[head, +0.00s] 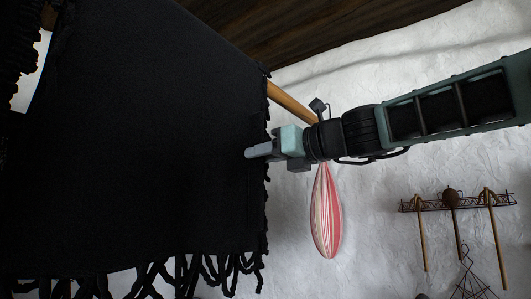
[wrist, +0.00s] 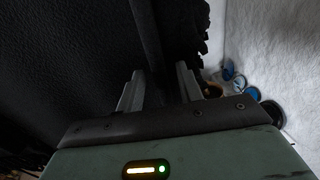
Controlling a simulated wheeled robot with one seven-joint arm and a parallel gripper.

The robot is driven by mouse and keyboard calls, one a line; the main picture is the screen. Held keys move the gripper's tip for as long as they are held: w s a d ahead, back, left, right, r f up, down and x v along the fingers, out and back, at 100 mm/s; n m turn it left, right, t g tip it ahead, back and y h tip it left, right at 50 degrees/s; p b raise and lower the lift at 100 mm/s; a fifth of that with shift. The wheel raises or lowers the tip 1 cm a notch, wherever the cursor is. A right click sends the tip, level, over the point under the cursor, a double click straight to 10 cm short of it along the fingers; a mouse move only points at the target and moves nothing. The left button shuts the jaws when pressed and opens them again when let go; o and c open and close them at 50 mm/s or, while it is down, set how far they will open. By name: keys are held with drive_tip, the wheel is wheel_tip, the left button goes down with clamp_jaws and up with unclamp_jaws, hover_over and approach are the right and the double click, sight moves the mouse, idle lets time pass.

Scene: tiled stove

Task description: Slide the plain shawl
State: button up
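The plain shawl (head: 140,150) is a black, fringed cloth. It hangs over a wooden pole (head: 290,102) and fills the left half of the head view. It also fills the left and middle of the wrist view (wrist: 70,70). My gripper (head: 257,151) is at the shawl's right edge, below the pole. In the wrist view the two fingers of my gripper (wrist: 160,82) stand apart, with a dark fold of the cloth between or just beyond them. I cannot tell whether the fingers touch the cloth.
A red-and-white striped cloth (head: 326,212) hangs right of the shawl, below my arm. A wall rack (head: 440,205) with wooden utensils is at the lower right. Blue-and-white round items (wrist: 238,82) show at right in the wrist view. Dark wooden ceiling (head: 330,30) is above.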

clamp_jaws()
drive_tip(key=w+d+p, duration=0.4)
drive_tip(key=w+d, duration=0.8)
drive_tip(key=w, duration=0.4)
drive_tip(key=shift+d, duration=0.2)
drive_tip(key=shift+s, duration=0.1)
unclamp_jaws()
drive_tip(key=b+v, duration=0.7)
drive_tip(key=v, duration=1)
drive_tip(key=shift+s+d, duration=0.15)
